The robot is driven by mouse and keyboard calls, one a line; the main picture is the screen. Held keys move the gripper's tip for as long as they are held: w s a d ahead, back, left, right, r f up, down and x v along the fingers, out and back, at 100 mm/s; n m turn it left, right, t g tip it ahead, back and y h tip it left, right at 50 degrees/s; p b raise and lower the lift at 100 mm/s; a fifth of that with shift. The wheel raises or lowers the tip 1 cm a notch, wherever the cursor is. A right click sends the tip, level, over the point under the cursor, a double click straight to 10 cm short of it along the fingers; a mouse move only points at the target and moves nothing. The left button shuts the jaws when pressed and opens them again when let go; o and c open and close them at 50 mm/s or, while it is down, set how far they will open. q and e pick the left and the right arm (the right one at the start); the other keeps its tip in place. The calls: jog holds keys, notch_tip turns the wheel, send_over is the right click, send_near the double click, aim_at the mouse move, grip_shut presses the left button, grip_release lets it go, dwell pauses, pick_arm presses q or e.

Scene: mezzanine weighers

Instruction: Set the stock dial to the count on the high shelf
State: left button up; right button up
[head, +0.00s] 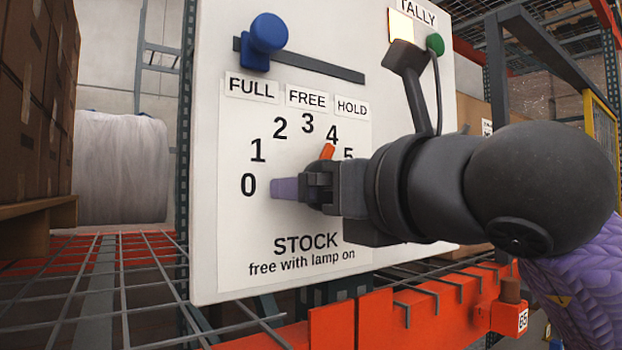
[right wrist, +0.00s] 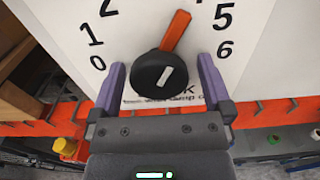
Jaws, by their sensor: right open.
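The stock dial is a black round knob (right wrist: 160,78) with an orange pointer (right wrist: 177,30) on a white board (head: 225,230). The pointer tip also shows in the head view (head: 327,152), just under the 4. Numbers run in an arc from 0 at the left to 6 at the right. My right gripper (right wrist: 160,80) is open, its purple fingers on either side of the knob with visible gaps. In the head view, my right gripper (head: 290,188) hides the knob and the 6. My left gripper and the high shelf with its count are not in view.
A blue slider knob (head: 267,35) sits above FULL at the left of its slot. A yellow lamp (head: 401,26) glows under TALLY beside a green button (head: 435,43). An orange rack beam (head: 350,318) runs below the board. Brown boxes (head: 30,100) stand at left.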

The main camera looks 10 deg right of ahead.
jog(key=c, duration=1.2)
jog(key=shift+n, duration=0.3)
jog(key=shift+n+b, duration=0.6)
jog(key=shift+n, duration=0.3)
jog(key=shift+d+n+b, duration=0.1)
jog(key=shift+n+b, duration=0.3)
jog(key=shift+n, duration=1.3)
jog(key=o, duration=1.2)
jog(key=shift+s, duration=0.15)
